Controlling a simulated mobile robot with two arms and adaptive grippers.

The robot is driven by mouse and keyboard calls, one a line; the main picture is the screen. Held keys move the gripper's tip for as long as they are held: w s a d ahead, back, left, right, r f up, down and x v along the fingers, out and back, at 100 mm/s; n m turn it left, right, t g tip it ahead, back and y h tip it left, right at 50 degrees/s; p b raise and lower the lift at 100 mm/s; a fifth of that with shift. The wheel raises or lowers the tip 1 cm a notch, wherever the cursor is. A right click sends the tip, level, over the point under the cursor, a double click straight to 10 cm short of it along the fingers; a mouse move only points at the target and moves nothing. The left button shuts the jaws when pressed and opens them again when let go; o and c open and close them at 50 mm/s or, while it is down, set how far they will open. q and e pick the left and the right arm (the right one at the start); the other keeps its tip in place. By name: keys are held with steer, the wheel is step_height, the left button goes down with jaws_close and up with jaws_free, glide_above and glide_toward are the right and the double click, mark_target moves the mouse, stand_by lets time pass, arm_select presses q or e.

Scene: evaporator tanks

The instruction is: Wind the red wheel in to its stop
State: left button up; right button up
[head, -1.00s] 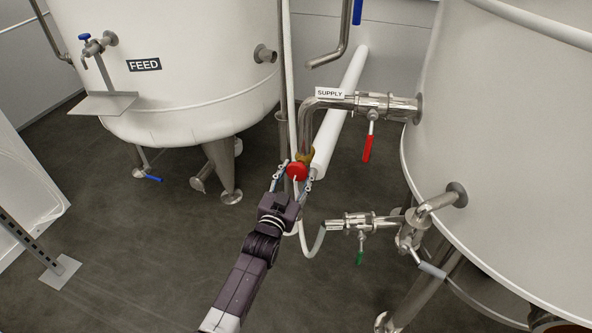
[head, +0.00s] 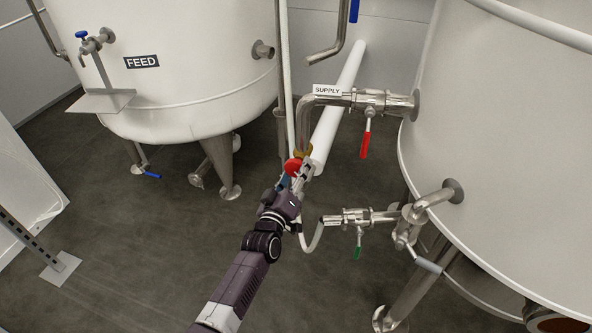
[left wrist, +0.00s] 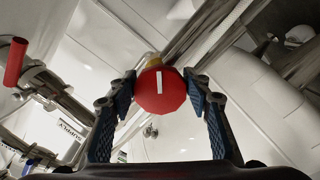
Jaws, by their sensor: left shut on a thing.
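The red wheel (head: 292,166) sits on a brass fitting (head: 303,151) at the lower end of the supply pipe, between the two tanks. In the left wrist view the red wheel (left wrist: 160,91) faces the camera, its white mark close to vertical. My left gripper (head: 295,178) comes from below and is shut on the wheel. In the left wrist view its blue fingers stand on either side of the rim. The gripper partly hides the wheel in the head view. My right gripper is not in view.
The supply valve with a red lever (head: 365,139) is to the right of the wheel. A lower valve with a green lever (head: 358,243) and a white hose (head: 318,236) lie below right. The feed tank (head: 190,95) is at left, another tank (head: 500,150) at right. Open floor lies left.

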arm_select(q)
steer(key=shift+f+n, duration=0.1)
steer(key=shift+n, duration=0.8)
steer(key=n+b, duration=0.1)
steer(key=n, duration=0.1)
steer(key=shift+s+d+n, duration=0.1)
steer(key=shift+n, duration=1.1)
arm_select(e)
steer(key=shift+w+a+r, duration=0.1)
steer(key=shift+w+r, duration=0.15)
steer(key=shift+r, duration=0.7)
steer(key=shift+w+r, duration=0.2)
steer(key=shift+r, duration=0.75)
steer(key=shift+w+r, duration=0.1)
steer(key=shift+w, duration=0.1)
arm_select(q)
steer(key=o, duration=1.1)
steer(key=shift+r, duration=0.25)
steer(key=v, duration=1.2)
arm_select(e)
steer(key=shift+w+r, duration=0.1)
